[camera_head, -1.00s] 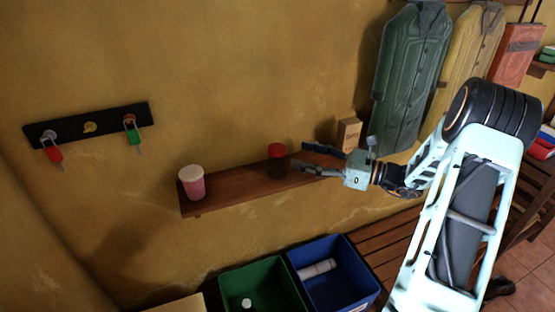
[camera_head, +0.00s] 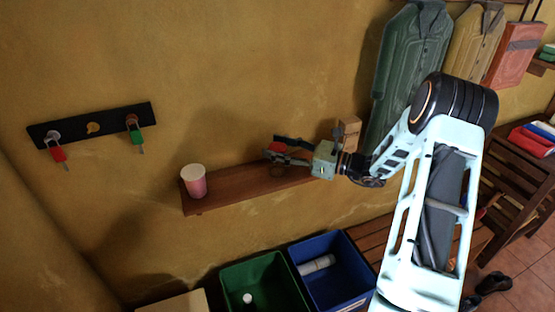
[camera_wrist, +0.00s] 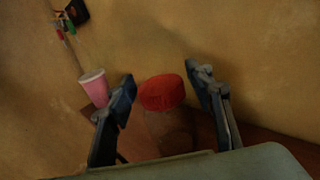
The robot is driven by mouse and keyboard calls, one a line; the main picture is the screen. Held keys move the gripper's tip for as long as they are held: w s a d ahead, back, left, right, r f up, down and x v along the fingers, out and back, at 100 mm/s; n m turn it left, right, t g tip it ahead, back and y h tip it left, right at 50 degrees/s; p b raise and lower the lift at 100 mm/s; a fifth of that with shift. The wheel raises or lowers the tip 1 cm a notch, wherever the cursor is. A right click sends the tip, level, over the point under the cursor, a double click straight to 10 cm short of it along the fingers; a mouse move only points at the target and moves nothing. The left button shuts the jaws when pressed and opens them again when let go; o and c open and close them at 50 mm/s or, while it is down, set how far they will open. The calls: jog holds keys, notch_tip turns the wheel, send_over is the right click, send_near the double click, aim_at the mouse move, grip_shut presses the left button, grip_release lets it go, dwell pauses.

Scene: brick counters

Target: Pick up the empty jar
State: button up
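The jar has a red lid (camera_wrist: 162,92) and a see-through body (camera_wrist: 172,130) that looks empty. It stands upright on the wooden shelf (camera_head: 232,190). In the head view the jar (camera_head: 277,171) is partly hidden by my fingers. My gripper (camera_head: 271,147) reaches in from the right, just around the jar's lid level. In the wrist view my gripper (camera_wrist: 160,75) is open, with one finger on each side of the jar. A gap shows between the lid and each finger.
A pink cup with a pale top (camera_head: 194,182) stands at the shelf's left end. A small cardboard box (camera_head: 349,129) is behind my wrist at the right end. The wall rises close behind. Green (camera_head: 232,271) and blue (camera_head: 359,265) bins are below.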

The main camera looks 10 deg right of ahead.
jog(key=c, duration=1)
jog(key=shift+r, duration=0.2)
